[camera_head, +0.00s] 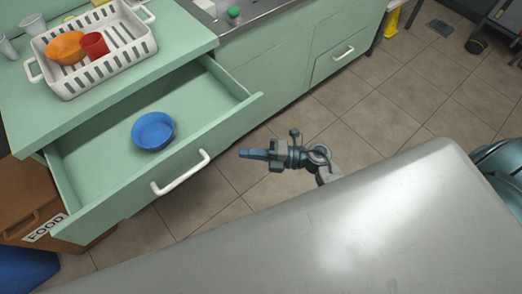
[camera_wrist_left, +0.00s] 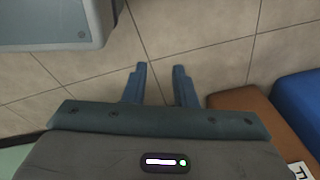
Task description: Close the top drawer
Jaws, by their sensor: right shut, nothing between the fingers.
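The top drawer (camera_head: 95,200) of the green cabinet is pulled out, with a blue bowl (camera_head: 152,131) lying inside. Its white handle (camera_head: 182,174) is on the front panel. My right gripper (camera_head: 243,154) is shut and empty, in front of the drawer and to the right of the handle, apart from it. My left gripper shows only in the left wrist view (camera_wrist_left: 160,76); its two fingers are apart with nothing between them, above the tiled floor.
A white basket (camera_head: 140,48) with an orange bowl and a red cup stands on the counter. A brown box (camera_head: 30,200) marked FOOD and a blue object (camera_head: 25,270) are at the left. Tiled floor (camera_head: 350,110) is open in front of the cabinets.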

